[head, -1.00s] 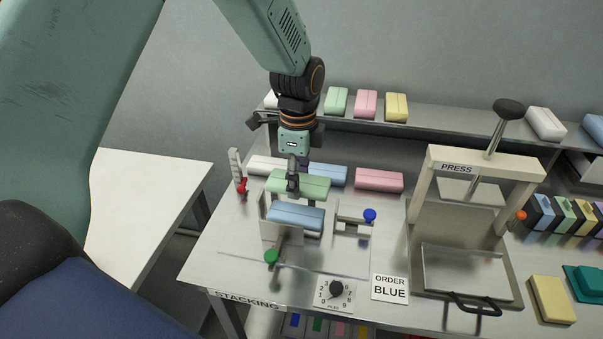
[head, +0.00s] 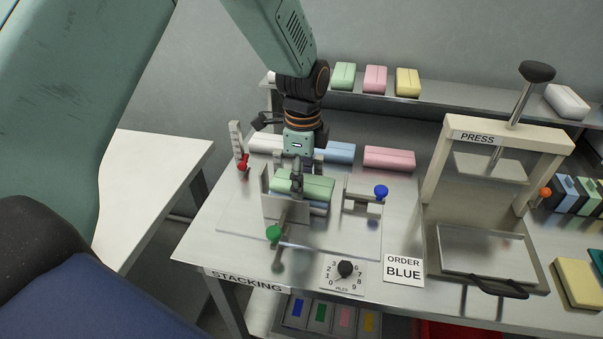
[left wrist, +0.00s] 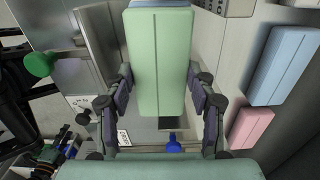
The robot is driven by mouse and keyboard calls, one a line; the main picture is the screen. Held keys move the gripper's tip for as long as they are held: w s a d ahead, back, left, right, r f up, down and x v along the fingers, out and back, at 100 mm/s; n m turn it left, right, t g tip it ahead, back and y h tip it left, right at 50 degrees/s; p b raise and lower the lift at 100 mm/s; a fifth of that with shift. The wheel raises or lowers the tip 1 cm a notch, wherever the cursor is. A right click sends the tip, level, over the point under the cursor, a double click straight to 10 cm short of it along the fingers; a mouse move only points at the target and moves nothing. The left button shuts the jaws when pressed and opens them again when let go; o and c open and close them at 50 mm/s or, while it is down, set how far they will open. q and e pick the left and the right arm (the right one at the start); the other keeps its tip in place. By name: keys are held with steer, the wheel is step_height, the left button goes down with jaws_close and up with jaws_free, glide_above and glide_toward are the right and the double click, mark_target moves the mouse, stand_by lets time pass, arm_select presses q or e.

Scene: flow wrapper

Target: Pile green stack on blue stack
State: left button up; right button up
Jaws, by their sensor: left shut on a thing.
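My left gripper (head: 297,183) is shut on the green stack (head: 318,185), with a finger on each long side; the grip also shows in the left wrist view (left wrist: 160,98). The green stack (left wrist: 158,50) lies level over the blue stack (head: 318,208) in the stacking fixture. Only a strip of the blue stack shows below it, and I cannot tell whether the two touch. The fixture has an upright metal plate (head: 270,206), a green knob (head: 273,233) and a blue knob (head: 381,191). My right gripper is not in view.
Behind the fixture lie a white stack (head: 264,144), another blue stack (head: 336,153) and a pink stack (head: 389,159). A red-knobbed post (head: 241,160) stands at left. The press (head: 480,150) stands at right. A dial (head: 345,270) and an ORDER BLUE sign (head: 404,269) are at the front.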

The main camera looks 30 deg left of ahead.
arm_select(q)
steer(key=shift+d+r, duration=0.15)
steer(key=shift+a, duration=0.5)
steer(key=shift+d, duration=0.4)
steer(key=shift+a+f, duration=0.3)
steer(key=shift+a, duration=0.05)
steer(key=o, duration=0.6)
steer(key=shift+d, duration=0.25)
steer(key=shift+o, duration=1.4)
steer(key=shift+a, duration=0.2)
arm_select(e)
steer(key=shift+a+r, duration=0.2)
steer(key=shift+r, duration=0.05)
arm_select(q)
steer(key=shift+d, duration=0.15)
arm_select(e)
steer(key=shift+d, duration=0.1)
